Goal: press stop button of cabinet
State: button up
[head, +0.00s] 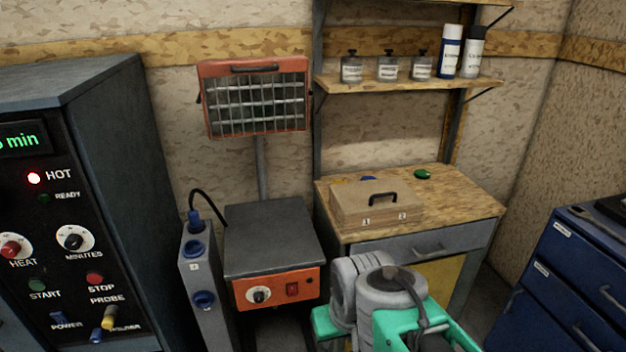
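The cabinet (115,120) stands at the left of the head view, with its dark front panel cut off by the left edge. The stop button (95,279) is a small red round knob above the label STOP. A green start button (37,285) is to its left. My grey and green arm shows at the bottom, right of the middle, well to the right of the cabinet. I cannot make out my gripper's fingers, and nothing of it is seen near the stop button.
A grey socket post (196,270) and an orange-fronted heater unit (275,290) stand between cabinet and arm. A wooden desk (455,195) is behind.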

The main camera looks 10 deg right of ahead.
aim_at(93, 278)
jog(key=u, duration=1.45)
